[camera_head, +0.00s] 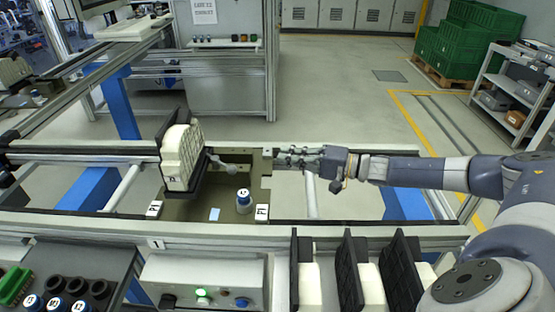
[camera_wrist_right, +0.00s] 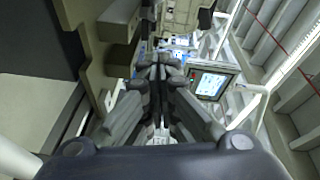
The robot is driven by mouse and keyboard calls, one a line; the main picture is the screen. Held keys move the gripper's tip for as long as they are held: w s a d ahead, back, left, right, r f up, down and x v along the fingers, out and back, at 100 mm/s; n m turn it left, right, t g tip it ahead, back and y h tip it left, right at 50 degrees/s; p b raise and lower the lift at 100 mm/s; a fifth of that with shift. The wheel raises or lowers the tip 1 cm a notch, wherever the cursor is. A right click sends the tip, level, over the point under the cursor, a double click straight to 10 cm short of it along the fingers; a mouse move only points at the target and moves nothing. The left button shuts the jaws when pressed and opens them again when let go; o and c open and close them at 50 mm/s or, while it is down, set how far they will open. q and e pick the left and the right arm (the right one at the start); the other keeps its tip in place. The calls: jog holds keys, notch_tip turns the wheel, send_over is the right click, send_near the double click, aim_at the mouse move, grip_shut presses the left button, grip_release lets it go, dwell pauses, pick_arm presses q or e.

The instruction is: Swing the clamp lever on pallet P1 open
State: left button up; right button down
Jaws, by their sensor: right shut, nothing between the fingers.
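What looks like the grey clamp lever (camera_head: 219,163) sticks out to the right of the block and ends in a rounded knob. My right gripper (camera_head: 276,158) comes in from the right, over the pallet's right edge. It is shut and empty, apart from the lever. In the right wrist view its fingers (camera_wrist_right: 158,72) are together; I cannot make out the lever there. My left gripper is out of view.
A blue-capped cylinder (camera_head: 244,201) stands on the pallet near the label. Several black holders with white blocks (camera_head: 310,285) stand in front at the right. A control box (camera_head: 203,282) with a green light is at the front. Metal rails (camera_head: 80,149) border the pallet.

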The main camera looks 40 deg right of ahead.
jog(key=w+a+p, duration=0.1)
jog(key=w+a, duration=0.1)
jog(key=w+a+p, duration=0.1)
jog(key=w+a, duration=0.1)
jog(key=a, duration=0.1)
jog(key=w+a+p, duration=0.1)
jog(key=w+a, duration=0.1)
jog(key=shift+w+a+f, duration=0.15)
jog(key=shift+a+f, duration=0.15)
jog(key=shift+f, duration=0.1)
jog(key=shift+s+a+p, duration=0.3)
jog(key=shift+s+a, duration=0.05)
jog(key=shift+a, duration=0.2)
jog(key=shift+f, duration=0.15)
jog(key=shift+w, duration=0.1)
jog(key=shift+a, duration=0.2)
